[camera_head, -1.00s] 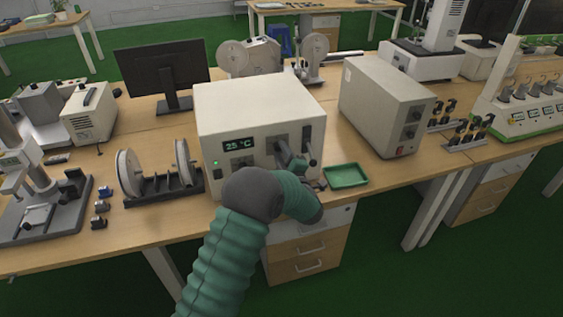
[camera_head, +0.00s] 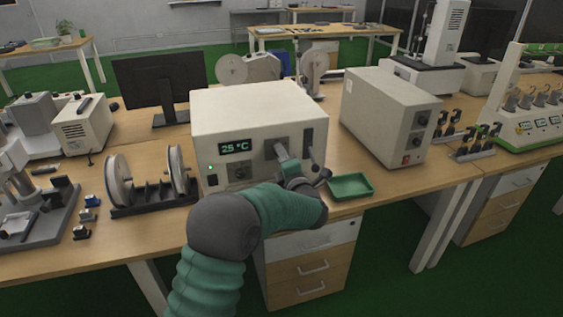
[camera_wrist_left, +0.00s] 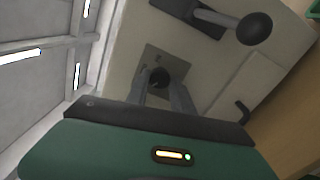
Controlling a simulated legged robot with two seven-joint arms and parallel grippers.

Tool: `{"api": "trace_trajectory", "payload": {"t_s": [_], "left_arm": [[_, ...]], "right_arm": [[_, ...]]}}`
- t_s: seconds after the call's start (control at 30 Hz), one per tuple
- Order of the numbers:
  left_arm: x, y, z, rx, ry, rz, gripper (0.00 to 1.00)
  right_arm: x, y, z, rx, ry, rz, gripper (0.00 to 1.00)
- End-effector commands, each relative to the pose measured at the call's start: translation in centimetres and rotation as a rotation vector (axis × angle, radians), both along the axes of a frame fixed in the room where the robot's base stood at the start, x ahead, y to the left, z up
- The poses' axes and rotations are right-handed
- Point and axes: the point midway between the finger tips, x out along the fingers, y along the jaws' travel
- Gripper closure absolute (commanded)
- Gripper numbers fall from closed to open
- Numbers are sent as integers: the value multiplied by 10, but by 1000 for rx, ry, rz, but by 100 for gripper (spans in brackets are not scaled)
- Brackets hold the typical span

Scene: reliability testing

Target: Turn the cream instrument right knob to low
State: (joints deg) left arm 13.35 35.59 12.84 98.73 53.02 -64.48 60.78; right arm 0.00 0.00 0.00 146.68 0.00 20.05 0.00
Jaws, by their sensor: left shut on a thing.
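The cream instrument (camera_head: 262,104) stands on the wooden bench, with a lit display (camera_head: 236,147) reading about 25 °C. A left knob (camera_head: 239,173) sits below the display. My left gripper (camera_head: 281,151) is in front of the right part of the panel and hides most of the right knob there. In the left wrist view, the dark right knob (camera_wrist_left: 159,76) sits on a grey plate between the two fingers of my left gripper (camera_wrist_left: 160,88), which is shut on it. The knob's pointer setting cannot be read. My right gripper is not in view.
A lever with a black ball (camera_wrist_left: 254,28) stands close beside the knob. A green tray (camera_head: 350,186) lies to the instrument's right, near the bench edge. A second cream box (camera_head: 383,103) stands further right. A spool rack (camera_head: 150,192) stands close on the left.

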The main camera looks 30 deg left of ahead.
Motion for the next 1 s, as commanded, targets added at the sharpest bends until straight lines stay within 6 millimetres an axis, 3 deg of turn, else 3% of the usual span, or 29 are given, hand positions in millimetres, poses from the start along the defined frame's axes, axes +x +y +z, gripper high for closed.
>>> {"api": "trace_trajectory", "payload": {"t_s": [0.47,0.5,0.63,1.0], "left_arm": [[0,-1,-4,-15,-4,-2,100],[0,-1,-4,-15,-4,-2,68],[0,0,-3,-13,-6,-1,51],[-3,-4,0,-11,-9,0,50]], "right_arm": [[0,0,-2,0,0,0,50],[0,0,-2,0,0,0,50],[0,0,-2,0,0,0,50],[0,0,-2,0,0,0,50]]}}
